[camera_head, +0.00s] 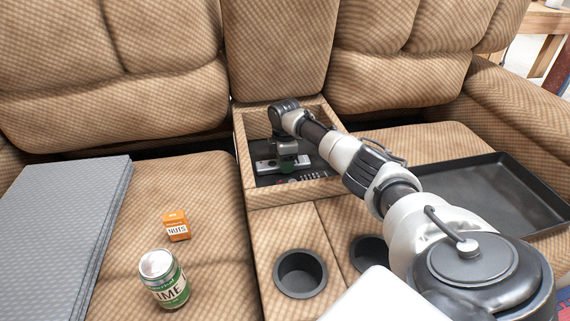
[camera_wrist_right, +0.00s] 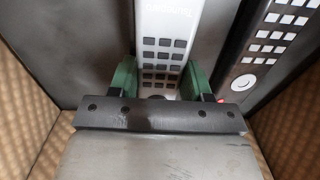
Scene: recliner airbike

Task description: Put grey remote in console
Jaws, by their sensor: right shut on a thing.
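The grey remote (camera_wrist_right: 168,22), pale with dark square buttons, is between the green fingers of my right gripper (camera_wrist_right: 160,82) in the right wrist view. In the head view the right gripper (camera_head: 287,164) reaches down inside the open console (camera_head: 246,160) between the seats, shut on the grey remote (camera_head: 265,167). The remote lies roughly flat within the console walls. I cannot tell whether it touches the console floor. The gripper hides part of it. My left gripper is not in view.
A black remote (camera_wrist_right: 262,62) with white buttons lies in the console beside the grey one. Two cup holders (camera_head: 300,272) are in front. A nuts box (camera_head: 176,225), a lime can (camera_head: 163,279) and a grey folded panel (camera_head: 60,225) are on the left seat; a black tray (camera_head: 470,192) is on the right.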

